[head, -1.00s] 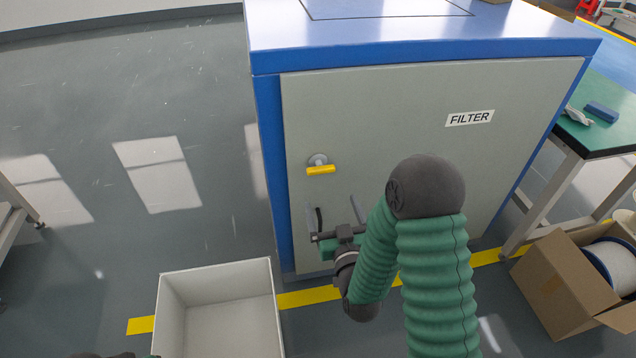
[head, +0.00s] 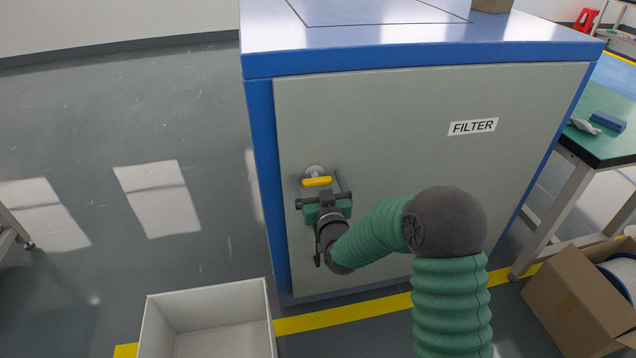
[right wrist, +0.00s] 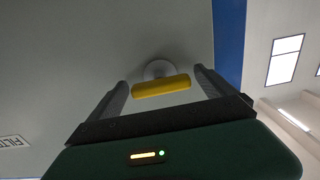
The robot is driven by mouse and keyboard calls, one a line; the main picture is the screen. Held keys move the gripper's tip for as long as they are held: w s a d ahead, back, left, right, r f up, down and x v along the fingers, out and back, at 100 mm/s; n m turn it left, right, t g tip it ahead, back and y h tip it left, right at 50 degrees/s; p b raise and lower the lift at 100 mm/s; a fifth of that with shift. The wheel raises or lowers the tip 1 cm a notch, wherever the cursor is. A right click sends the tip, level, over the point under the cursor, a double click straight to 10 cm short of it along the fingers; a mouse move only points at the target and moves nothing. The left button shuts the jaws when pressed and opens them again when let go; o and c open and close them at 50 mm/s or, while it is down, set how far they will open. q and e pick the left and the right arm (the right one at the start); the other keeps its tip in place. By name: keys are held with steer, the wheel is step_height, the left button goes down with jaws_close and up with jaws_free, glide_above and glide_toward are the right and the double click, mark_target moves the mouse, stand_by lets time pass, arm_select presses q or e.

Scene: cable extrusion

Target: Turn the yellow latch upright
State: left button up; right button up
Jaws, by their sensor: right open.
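The yellow latch (head: 317,182) sits on a round grey mount on the grey cabinet door (head: 400,130), near its left edge. It lies about level in the head view. My right gripper (head: 322,183) is open at the latch, with one finger on each side. In the right wrist view the latch (right wrist: 161,87) lies crosswise between the two fingertips of my right gripper (right wrist: 162,80), with a gap at each end. I cannot tell how deep the fingers reach around it. My left gripper is not in view.
The cabinet has a blue frame (head: 262,190) and a FILTER label (head: 473,127). A white open bin (head: 207,318) stands on the floor at front left. A cardboard box (head: 580,305) and a green-topped table (head: 600,140) are at right.

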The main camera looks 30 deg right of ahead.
steer(key=shift+a+r, duration=0.1)
steer(key=shift+a, duration=0.15)
steer(key=c, duration=0.4)
steer(key=shift+d, duration=0.25)
steer(key=c, duration=1)
steer(key=shift+a, duration=0.1)
